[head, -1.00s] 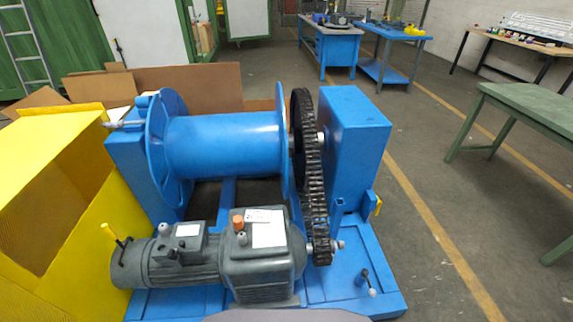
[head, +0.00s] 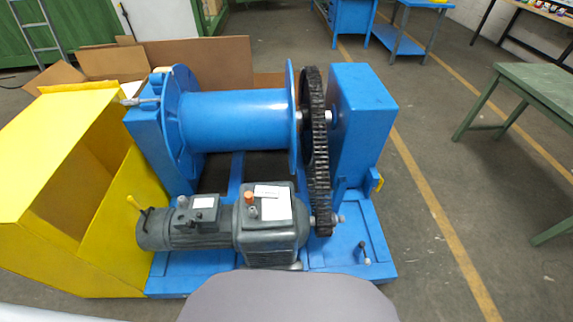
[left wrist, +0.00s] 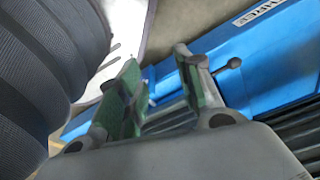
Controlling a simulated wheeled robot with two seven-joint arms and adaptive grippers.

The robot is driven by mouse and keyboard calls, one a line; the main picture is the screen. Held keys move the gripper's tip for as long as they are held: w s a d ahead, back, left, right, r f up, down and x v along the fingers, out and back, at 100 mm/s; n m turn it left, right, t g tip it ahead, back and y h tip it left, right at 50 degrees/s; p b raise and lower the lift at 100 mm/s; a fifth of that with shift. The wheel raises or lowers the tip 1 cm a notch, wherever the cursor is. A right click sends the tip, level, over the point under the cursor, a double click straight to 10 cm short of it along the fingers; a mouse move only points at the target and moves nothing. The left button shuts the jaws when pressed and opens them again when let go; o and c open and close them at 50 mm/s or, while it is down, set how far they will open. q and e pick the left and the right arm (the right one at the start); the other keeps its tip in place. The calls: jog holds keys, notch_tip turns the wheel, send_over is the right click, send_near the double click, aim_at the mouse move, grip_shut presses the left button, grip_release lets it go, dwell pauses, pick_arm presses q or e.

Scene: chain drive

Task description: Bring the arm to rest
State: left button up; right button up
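The chain drive stands on the floor in the head view: a blue drum (head: 235,120), a dark chain (head: 318,165) running from a large upper sprocket to a small lower one, and a grey motor with gearbox (head: 270,235) on a blue base (head: 345,240). The chain appears to be around both sprockets. My left gripper (left wrist: 158,92) shows only in the left wrist view. Its two green-padded fingers are apart, with nothing visible held between them. My right gripper is in neither current view.
A yellow open box (head: 60,190) stands close to the machine's left side. Cardboard (head: 200,62) lies behind it. A green table (head: 545,85) is at the right. The floor between machine and table is clear. A dark ribbed form (left wrist: 45,60) fills the wrist view's left side.

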pick_arm(q)
jog(key=s+a+r+p, duration=0.1)
jog(key=s+a+p, duration=0.1)
jog(key=s+p, duration=0.3)
jog(key=s+a+r+p, duration=0.2)
jog(key=s+p, duration=0.4)
jog(key=s, duration=0.2)
jog(key=shift+s+a+g, duration=0.2)
jog(key=shift+s+g, duration=0.05)
jog(key=shift+g, duration=0.15)
pick_arm(e)
jog(key=s+d+r, duration=0.1)
jog(key=s+d, duration=0.1)
jog(key=s, duration=0.4)
jog(key=s+d+r, duration=0.2)
jog(key=s, duration=0.5)
jog(key=shift+s+d+g, duration=0.2)
jog(key=shift+s+g, duration=0.05)
jog(key=shift+g, duration=0.15)
pick_arm(q)
jog(key=shift+f, duration=0.15)
pick_arm(e)
jog(key=shift+f, duration=0.15)
